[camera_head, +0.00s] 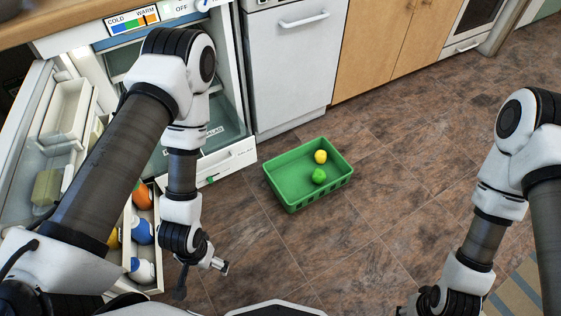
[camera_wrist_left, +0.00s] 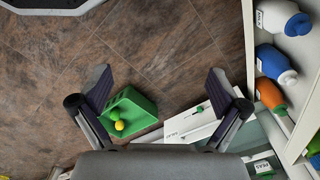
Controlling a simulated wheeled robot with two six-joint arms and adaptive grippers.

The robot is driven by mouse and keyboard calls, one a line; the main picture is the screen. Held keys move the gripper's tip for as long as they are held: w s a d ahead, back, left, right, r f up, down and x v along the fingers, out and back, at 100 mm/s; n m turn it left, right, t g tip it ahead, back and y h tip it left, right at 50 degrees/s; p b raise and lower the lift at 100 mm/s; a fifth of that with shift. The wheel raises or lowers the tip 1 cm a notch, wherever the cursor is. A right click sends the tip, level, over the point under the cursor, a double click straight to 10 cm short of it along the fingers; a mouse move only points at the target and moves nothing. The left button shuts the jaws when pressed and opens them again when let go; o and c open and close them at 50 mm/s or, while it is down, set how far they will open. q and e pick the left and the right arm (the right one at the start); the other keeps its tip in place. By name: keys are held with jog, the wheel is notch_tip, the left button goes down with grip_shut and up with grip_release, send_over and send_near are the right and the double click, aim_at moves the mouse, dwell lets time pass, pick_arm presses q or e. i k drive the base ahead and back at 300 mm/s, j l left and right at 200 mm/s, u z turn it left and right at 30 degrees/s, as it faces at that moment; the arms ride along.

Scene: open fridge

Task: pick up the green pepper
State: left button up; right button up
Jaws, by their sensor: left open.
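A round green item (camera_head: 318,176), which looks like the green pepper, lies in the green basket (camera_head: 270,182) on the floor beside a yellow item (camera_head: 320,156). In the left wrist view the green item (camera_wrist_left: 114,115) is small against the basket (camera_wrist_left: 146,108), left of the middle. A second, smaller green piece (camera_head: 210,180) shows at the fridge's lower front edge; I cannot tell what it is. My left gripper (camera_head: 200,278) is open and empty, in front of the fridge and apart from the basket. My right gripper (camera_head: 412,306) is at the bottom edge, partly cut off.
The open fridge (camera_head: 225,162) stands at left, its door (camera_head: 25,150) swung out with bottles on the door shelf (camera_head: 158,284). A white appliance (camera_head: 290,70) and wooden cabinets (camera_head: 375,45) stand behind the basket. The floor right of the basket is clear.

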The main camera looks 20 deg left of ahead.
aim_at(318, 176)
jog(key=i+l+u, duration=0.3)
jog(key=l, duration=0.3)
jog(key=i+l+u, duration=0.1)
jog(key=i+l, duration=0.15)
jog(key=i+l+u, duration=0.15)
jog(key=l, duration=0.25)
jog(key=i+l+u, duration=0.15)
jog(key=l, duration=0.2)
jog(key=i+l+u, duration=0.15)
jog(key=l, duration=0.25)
jog(key=i+l+u, duration=0.1)
jog(key=l, duration=0.25)
